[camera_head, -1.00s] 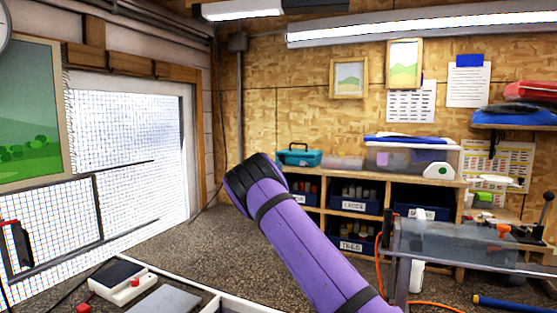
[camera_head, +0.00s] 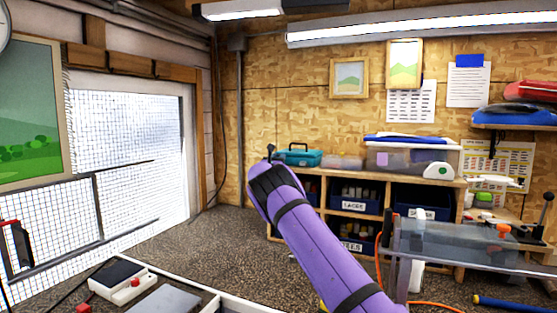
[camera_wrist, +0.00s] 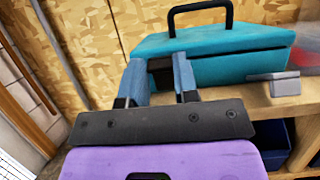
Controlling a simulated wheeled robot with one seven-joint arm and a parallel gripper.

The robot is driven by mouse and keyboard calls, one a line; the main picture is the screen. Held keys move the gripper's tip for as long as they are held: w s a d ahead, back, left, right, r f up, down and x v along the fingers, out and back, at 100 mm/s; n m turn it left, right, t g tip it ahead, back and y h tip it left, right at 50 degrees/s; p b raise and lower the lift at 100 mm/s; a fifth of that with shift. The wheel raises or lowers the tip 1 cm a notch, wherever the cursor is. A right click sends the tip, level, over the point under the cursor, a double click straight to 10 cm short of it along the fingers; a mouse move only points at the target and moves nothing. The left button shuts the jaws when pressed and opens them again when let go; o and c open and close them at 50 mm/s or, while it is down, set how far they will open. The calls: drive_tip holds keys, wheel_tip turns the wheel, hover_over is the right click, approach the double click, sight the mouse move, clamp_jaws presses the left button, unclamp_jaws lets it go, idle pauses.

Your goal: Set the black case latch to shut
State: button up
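A teal case (camera_head: 304,157) with a black carry handle stands on top of the shelf unit against the back wall. In the wrist view the case (camera_wrist: 235,58) fills the upper middle, tilted in the picture. A small black block, seemingly the case latch (camera_wrist: 161,70), shows on its front, partly hidden by my fingers; its setting cannot be made out. My gripper (camera_wrist: 159,83) has its two blue fingers apart, in front of the case, with the black block appearing between them. Contact cannot be told. In the head view my gripper (camera_head: 270,152) shows only as a small dark tip.
A clear lidded bin (camera_head: 408,158) stands further right on the shelf top. A clear-topped table (camera_head: 470,240) stands at the right.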

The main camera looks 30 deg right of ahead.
drive_tip(key=c, duration=0.4)
drive_tip(key=shift+o, duration=0.2)
drive_tip(key=shift+w+d+r+g+y, duration=0.1)
drive_tip(key=shift+d+r+g+y, duration=0.05)
drive_tip(key=shift+r+g+y, duration=0.2)
drive_tip(key=shift+w+d+r+g+y, duration=0.15)
drive_tip(key=shift+w+d+g+y, duration=0.1)
drive_tip(key=shift+g+y, duration=0.45)
drive_tip(key=o, duration=0.9)
drive_tip(key=shift+s+a, duration=0.1)
drive_tip(key=shift+a, duration=0.05)
drive_tip(key=v, duration=1)
drive_tip(key=shift+s+a, duration=0.15)
drive_tip(key=shift+s, duration=0.1)
